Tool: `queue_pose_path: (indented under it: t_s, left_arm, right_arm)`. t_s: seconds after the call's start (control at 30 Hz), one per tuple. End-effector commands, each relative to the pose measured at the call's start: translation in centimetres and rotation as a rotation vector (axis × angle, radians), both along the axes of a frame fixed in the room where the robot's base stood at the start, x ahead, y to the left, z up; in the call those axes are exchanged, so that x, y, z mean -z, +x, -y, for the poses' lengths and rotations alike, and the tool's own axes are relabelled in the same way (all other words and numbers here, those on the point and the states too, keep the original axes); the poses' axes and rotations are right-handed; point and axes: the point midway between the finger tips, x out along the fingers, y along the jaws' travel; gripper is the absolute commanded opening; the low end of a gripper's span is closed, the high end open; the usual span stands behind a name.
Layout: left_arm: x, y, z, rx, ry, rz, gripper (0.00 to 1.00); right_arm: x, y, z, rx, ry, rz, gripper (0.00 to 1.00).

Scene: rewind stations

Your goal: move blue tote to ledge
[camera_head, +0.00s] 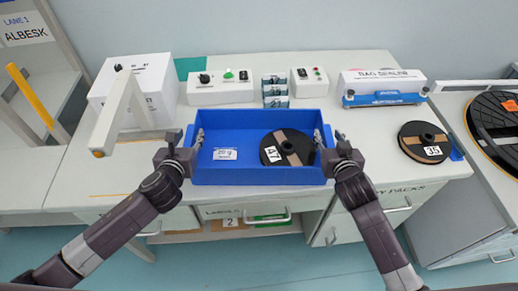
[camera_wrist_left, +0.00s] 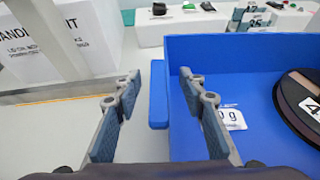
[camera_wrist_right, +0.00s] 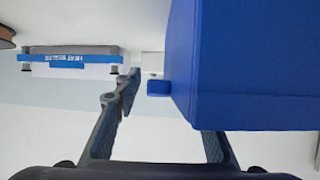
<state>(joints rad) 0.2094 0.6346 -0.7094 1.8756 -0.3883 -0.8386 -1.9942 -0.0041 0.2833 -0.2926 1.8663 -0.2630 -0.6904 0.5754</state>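The blue tote (camera_head: 258,178) is upright at the front of the white bench and seems to rest on it. It holds a dark reel marked 47 (camera_head: 287,148) and a white label. My left gripper (camera_head: 193,140) is open at the tote's left wall; in the left wrist view its fingers (camera_wrist_left: 160,82) stand apart on either side of the wall and its blue tab (camera_wrist_left: 158,95). My right gripper (camera_head: 330,143) is at the right wall. In the right wrist view its fingers are spread around the tab (camera_wrist_right: 158,88), one partly hidden behind the tote. No ledge is clearly identifiable.
A white box (camera_head: 150,85) and post stand left. Control boxes (camera_head: 220,88) and stacked small packs (camera_head: 275,90) are behind the tote. A bag sealer (camera_head: 383,87) and reel 35 (camera_head: 424,141) are right.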

Motion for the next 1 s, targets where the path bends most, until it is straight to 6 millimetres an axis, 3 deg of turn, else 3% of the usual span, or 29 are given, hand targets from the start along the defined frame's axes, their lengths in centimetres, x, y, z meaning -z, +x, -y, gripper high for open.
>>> queue_pose_path:
  t_s: [0.27, 0.6, 1.0]
  left_arm:
    - [0.01, 0.08, -0.01, 0.0, 0.0, 0.0, 0.38]
    - [0.02, 0.07, -0.02, -0.001, 0.0, 0.0, 0.0]
    - [0.02, 0.06, -0.02, -0.001, 0.001, 0.0, 0.0]
  right_arm:
    - [0.03, 0.07, -0.03, 0.0, 0.0, 0.0, 0.38]
    - [0.03, 0.05, -0.02, 0.0, 0.0, 0.0, 0.0]
    - [0.04, 0.04, -0.02, 0.0, -0.001, 0.0, 0.0]
